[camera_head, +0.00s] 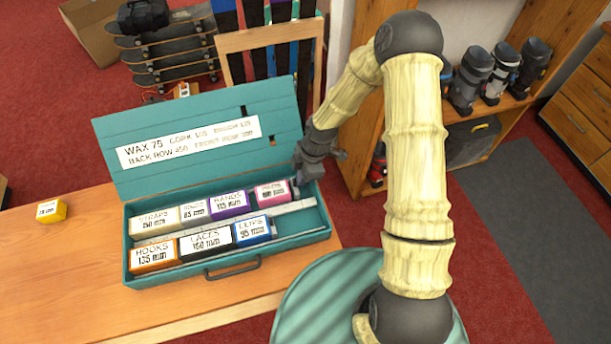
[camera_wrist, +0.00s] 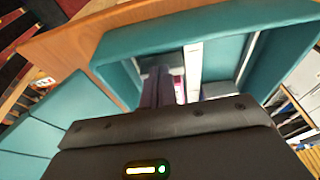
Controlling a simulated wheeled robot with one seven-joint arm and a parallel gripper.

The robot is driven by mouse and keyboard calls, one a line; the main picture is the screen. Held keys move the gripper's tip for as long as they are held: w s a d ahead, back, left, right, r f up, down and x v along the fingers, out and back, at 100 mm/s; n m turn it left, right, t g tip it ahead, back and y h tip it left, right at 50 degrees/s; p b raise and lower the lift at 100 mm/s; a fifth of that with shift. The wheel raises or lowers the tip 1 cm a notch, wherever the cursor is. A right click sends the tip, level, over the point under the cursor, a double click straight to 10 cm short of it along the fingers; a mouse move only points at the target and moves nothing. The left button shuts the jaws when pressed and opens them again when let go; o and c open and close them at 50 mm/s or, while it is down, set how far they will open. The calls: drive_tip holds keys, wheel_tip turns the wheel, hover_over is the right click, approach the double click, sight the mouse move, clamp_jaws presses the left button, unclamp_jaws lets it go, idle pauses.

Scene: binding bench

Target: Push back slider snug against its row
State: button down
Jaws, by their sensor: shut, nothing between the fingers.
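The teal box (camera_head: 127,262) stands on the bench with its lid (camera_head: 200,111) raised. Its back row holds the white straps box (camera_head: 156,222), a pale box (camera_head: 193,212), the purple bands box (camera_head: 229,205) and a pink-labelled box (camera_head: 272,191). My gripper (camera_head: 304,182) is shut and empty, reaching down at the right end of the back row, right of the pink box. In the wrist view its dark fingers (camera_wrist: 160,90) point into the box beside a pale divider (camera_wrist: 191,72). I cannot clearly pick out the back slider; the gripper hides that end.
The front row holds the orange hooks box (camera_head: 152,255), black laces box (camera_head: 206,242) and blue clips box (camera_head: 252,230), with empty floor to their right. A small yellow box (camera_head: 51,211) sits on the bench (camera_head: 75,270) at left. Shelves (camera_head: 475,120) stand behind my arm.

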sight(291, 180)
drive_tip(key=shift+s+a+b, duration=0.2)
drive_tip(key=shift+s+a, duration=0.05)
drive_tip(key=shift+a, duration=0.6)
drive_tip(key=shift+s+a+b, duration=0.15)
drive_tip(key=shift+s+a, duration=0.05)
drive_tip(key=shift+a, duration=0.6)
drive_tip(key=shift+w+d, duration=0.2)
drive_tip(key=shift+d, duration=0.6)
wheel_tip(291, 180, up, 11)
drive_tip(key=p, duration=0.9)
